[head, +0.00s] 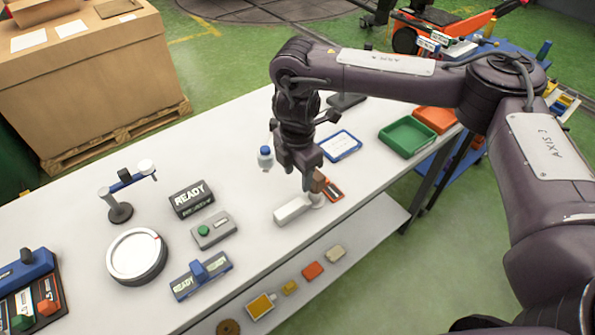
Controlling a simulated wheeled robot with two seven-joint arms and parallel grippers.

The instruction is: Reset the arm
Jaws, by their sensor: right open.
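My right arm comes in from the right and reaches over the white table (255,245). Its open right gripper (309,182) points down, low over the table. A small brown block (319,183) is close beside or under the fingers; I cannot tell whether they touch it. A white block (292,210) lies just in front of the gripper, and a red and black piece (333,189) lies to its right. A round white turntable (135,253) in a dark rim sits at the left. My left gripper is not in view.
Left of the arm are a READY sign (191,196), a green-button box (204,241), a blue switch panel (183,286) and a stand (120,212). Near the arm are a bottle (265,158), a blue-framed card (340,146) and a green tray (407,131). A lower shelf (355,234) holds small parts.

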